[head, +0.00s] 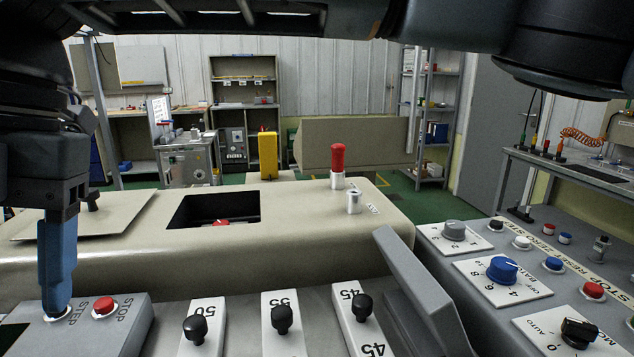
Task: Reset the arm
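My gripper (58,310) is at the left of the head view, pointing straight down with blue fingers. Its tip is over the round button beside the label STEP on a grey button box (128,318), and it hides most of that button. Whether the tip touches the button I cannot tell. The fingers show as one blue shape from this side, so I cannot see any gap between them. Nothing held shows at the tip. My dark arm links cross the top of the view and come down at the left.
A red STOP button (104,306) sits just right of the gripper. Several black-knobbed levers (282,319) stand on the front panel. A beige machine (300,215) with a dark opening lies behind. A control console (470,272) with knobs is at the right.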

